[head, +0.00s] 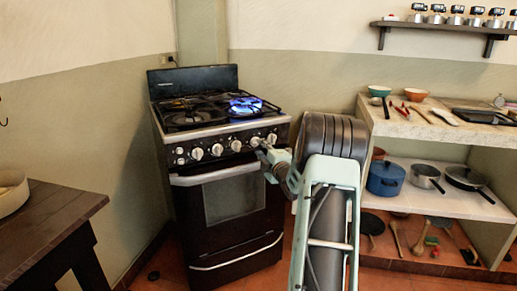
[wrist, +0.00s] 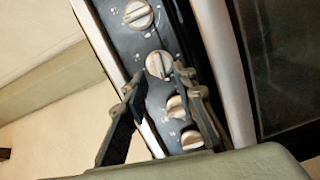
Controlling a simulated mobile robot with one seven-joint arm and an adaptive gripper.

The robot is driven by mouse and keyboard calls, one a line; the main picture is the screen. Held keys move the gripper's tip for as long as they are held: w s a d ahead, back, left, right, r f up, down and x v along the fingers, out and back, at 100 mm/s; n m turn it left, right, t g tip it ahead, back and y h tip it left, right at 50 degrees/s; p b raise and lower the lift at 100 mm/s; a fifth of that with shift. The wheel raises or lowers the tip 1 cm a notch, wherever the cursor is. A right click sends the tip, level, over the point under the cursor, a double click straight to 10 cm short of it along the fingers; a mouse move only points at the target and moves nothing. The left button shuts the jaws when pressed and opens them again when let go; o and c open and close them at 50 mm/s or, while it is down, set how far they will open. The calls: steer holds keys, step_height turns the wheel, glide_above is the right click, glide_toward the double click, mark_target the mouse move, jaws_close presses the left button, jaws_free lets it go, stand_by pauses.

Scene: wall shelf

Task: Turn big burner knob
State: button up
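The black stove (head: 230,220) stands against the wall, with a row of pale round knobs (head: 217,149) along its front panel. A blue flame (head: 244,105) burns at the right of the cooktop. My gripper (head: 261,150) is at the right end of the knob row. In the wrist view my gripper (wrist: 158,76) is open, with its fingers apart on either side of one knob (wrist: 160,64). Contact with this knob cannot be told. Another knob (wrist: 138,14) lies beyond the fingertips. Two knobs (wrist: 176,107) show further back between the fingers.
The oven handle (head: 215,176) runs below the knob panel. A shelf unit (head: 440,133) with pots and utensils stands close to the right of my arm. A dark wooden table (head: 50,215) is at the left. Tiled floor shows around the stove.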

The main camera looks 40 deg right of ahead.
mark_target(258, 145)
steer(key=shift+x, duration=1.65)
